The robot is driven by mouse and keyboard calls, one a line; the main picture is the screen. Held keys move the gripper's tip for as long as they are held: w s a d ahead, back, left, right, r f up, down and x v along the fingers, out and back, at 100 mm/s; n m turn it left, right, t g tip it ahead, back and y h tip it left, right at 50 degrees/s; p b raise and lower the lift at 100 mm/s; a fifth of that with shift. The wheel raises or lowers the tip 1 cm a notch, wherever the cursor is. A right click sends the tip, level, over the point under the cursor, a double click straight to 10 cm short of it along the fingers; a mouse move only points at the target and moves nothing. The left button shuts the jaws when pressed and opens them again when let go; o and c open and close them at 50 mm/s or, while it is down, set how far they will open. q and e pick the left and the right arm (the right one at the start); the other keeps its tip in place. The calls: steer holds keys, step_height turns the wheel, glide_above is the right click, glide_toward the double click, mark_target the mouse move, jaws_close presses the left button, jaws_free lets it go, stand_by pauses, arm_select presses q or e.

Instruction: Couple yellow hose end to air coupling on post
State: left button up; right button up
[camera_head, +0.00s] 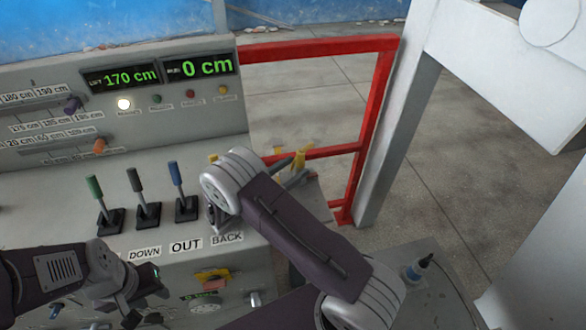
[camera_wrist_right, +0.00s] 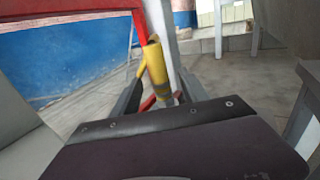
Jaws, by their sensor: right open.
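The yellow hose end (camera_wrist_right: 155,65) stands upright, slightly tilted, between the two fingers of my right gripper (camera_wrist_right: 158,97) in the right wrist view. The fingers are open, one on each side of it; I cannot tell whether either touches it. In the head view a yellow piece (camera_head: 300,159) shows beside my right gripper (camera_head: 291,171), partly hidden by the arm. My left gripper (camera_head: 146,287) is low at the left, over the console front; its jaw state is unclear. I cannot make out the air coupling for certain.
The grey console (camera_head: 60,225) carries several levers, including a blue-handled one (camera_head: 176,175), and green displays (camera_head: 122,77). A red frame (camera_head: 377,120) and a grey post (camera_head: 398,130) stand behind my right arm. A small blue-topped item (camera_head: 418,268) is at the lower right. Open floor lies behind.

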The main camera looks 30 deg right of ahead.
steer(key=b+v, duration=0.1)
steer(key=v, duration=0.8)
steer(key=shift+b, duration=0.3)
